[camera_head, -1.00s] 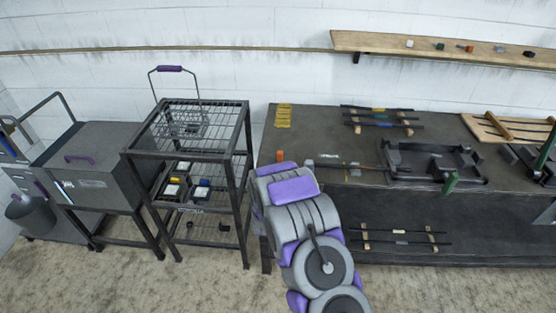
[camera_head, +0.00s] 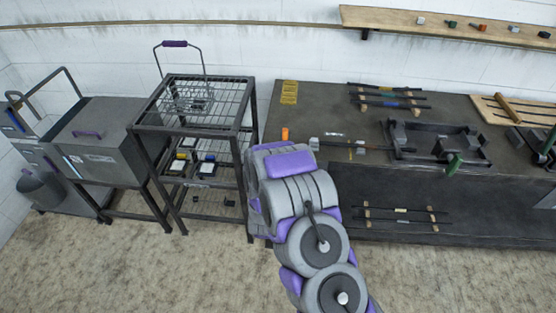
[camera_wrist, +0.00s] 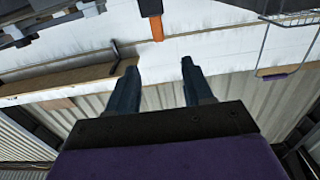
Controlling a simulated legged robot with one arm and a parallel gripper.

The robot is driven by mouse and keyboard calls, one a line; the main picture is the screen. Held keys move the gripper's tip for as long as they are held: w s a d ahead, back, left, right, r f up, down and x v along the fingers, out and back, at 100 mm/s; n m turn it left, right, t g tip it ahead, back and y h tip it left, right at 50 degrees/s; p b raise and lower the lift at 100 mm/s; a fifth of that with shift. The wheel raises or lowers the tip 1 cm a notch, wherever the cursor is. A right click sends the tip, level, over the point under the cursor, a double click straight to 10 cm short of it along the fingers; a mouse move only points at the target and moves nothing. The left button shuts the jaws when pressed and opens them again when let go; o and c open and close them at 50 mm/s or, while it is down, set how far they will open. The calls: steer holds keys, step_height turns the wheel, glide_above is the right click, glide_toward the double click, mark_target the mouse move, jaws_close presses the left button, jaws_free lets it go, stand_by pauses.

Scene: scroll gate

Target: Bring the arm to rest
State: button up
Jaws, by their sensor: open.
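My arm (camera_head: 305,215), grey with purple panels, rises in the lower middle of the head view, in front of the gap between the wire rack and the workbench. Its far end is hidden behind its own links there. In the wrist view my gripper (camera_wrist: 155,85) shows two dark blue fingers spread apart with nothing between them. Beyond the fingers are a white wall and an orange-ended dark object (camera_wrist: 156,27), which sits apart from them at the top.
A wire rack (camera_head: 205,130) stands left of my arm, with a grey lidded box (camera_head: 105,145) further left. The dark workbench (camera_head: 340,115) on the right holds rods and a frame fixture (camera_head: 435,165). A wooden shelf (camera_head: 450,25) runs above. The floor in front is clear.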

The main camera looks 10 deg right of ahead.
steer(key=shift+r, duration=0.1)
steer(key=s+a+r+n+g+y, duration=0.2)
steer(key=s+a+r+g+y, duration=0.5)
steer(key=s+r+g, duration=0.25)
steer(key=s+d+r+g, duration=0.2)
steer(key=s+r+g, duration=0.1)
steer(key=s, duration=0.9)
steer(key=s+d+r+n+g+h, duration=0.1)
steer(key=s+d+r+g, duration=0.1)
steer(key=s, duration=1.1)
steer(key=s+d+r+g, duration=0.2)
steer(key=s+r+g, duration=0.2)
steer(key=s, duration=0.8)
steer(key=shift+s+d+r+n, duration=0.15)
steer(key=shift+s+r+n, duration=0.2)
steer(key=shift+r, duration=0.3)
steer(key=shift+g, duration=0.25)
steer(key=shift+c, duration=0.3)
